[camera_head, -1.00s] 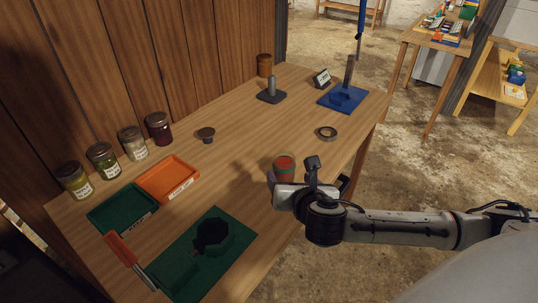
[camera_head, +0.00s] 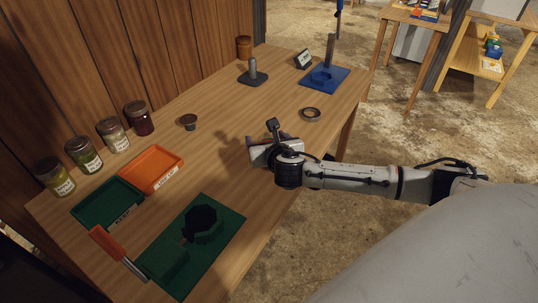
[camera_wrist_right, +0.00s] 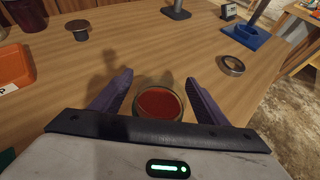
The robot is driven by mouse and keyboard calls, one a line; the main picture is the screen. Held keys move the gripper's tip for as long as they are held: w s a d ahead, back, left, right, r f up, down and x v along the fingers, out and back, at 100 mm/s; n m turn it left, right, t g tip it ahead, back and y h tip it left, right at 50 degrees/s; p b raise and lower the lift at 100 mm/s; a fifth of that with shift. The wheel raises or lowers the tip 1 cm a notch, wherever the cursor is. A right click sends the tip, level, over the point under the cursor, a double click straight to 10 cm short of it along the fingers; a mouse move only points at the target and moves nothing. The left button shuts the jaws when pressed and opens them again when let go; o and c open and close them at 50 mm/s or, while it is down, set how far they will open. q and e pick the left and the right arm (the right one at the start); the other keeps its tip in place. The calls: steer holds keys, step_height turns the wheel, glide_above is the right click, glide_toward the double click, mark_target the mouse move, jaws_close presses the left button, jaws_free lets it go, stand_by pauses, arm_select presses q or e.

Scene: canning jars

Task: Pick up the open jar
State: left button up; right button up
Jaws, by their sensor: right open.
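The open jar (camera_wrist_right: 159,103) shows in the right wrist view as a round rim with red contents inside and no lid on it. It stands between the two purple fingers of my right gripper (camera_wrist_right: 159,80), which are spread apart on either side of it. I cannot tell whether either finger touches the glass. In the head view my right gripper (camera_head: 264,138) is low over the right edge of the table and hides the jar. My left gripper is not in view.
A metal ring (camera_head: 310,114) lies beyond my right gripper and a dark round-topped knob (camera_head: 188,122) stands to its left. An orange tray (camera_head: 151,172), green tray (camera_head: 88,214) and green mat (camera_head: 220,243) lie at left and front. Several closed jars line the wall.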

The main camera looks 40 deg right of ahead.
steer(key=c, duration=1.4)
steer(key=shift+w, duration=0.1)
steer(key=shift+c, duration=0.2)
steer(key=shift+r, duration=0.15)
